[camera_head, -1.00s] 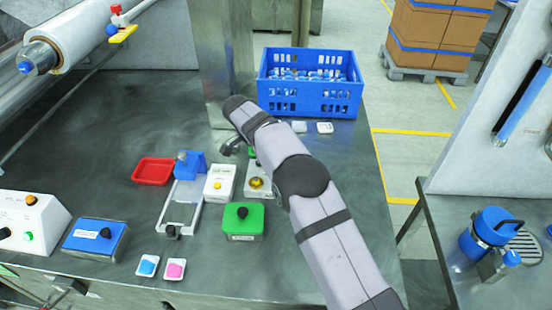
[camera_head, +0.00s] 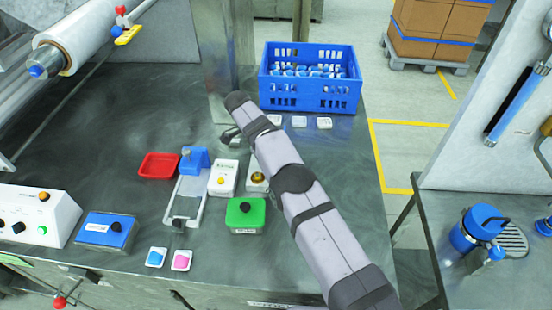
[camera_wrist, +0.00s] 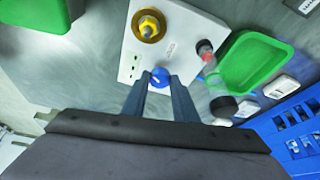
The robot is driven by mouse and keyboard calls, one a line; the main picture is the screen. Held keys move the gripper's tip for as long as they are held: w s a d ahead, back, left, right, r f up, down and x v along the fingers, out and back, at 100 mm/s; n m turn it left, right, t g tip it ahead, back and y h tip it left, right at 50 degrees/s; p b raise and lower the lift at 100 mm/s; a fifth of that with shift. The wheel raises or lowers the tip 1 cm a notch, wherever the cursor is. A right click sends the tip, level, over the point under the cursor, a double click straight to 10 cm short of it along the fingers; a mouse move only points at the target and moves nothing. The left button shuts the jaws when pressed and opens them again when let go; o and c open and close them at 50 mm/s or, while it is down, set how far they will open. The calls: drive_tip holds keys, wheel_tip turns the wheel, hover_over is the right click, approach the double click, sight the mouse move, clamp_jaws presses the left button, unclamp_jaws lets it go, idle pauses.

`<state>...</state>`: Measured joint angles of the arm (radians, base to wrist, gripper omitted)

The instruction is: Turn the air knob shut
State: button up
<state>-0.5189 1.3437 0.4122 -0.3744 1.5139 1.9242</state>
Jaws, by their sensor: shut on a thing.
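The white box (camera_head: 256,178) with a brass knob (camera_head: 258,176) stands on the steel table, partly hidden behind my arm in the head view. In the wrist view the same box (camera_wrist: 180,45) shows the brass knob (camera_wrist: 149,27) on a yellow ring and a blue knob (camera_wrist: 160,77) at its near edge. My gripper (camera_wrist: 160,84) has its two fingers at the sides of the blue knob, shut on it. The blue knob is hidden in the head view. The small label print on the box is too small to read.
A clear piece with red and black ends (camera_wrist: 210,65) lies right of the box, by a green tray (camera_wrist: 262,62). A green box (camera_head: 245,216), a white box with a yellow button (camera_head: 223,178) and a red tray (camera_head: 159,166) stand close by. A blue crate (camera_head: 310,95) is behind.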

idle(0.6)
drive_tip(key=o, duration=1.1)
drive_tip(key=shift+c, duration=0.2)
drive_tip(key=shift+f+n+b, duration=0.15)
drive_tip(key=shift+n+b, duration=0.15)
drive_tip(key=shift+b, duration=0.6)
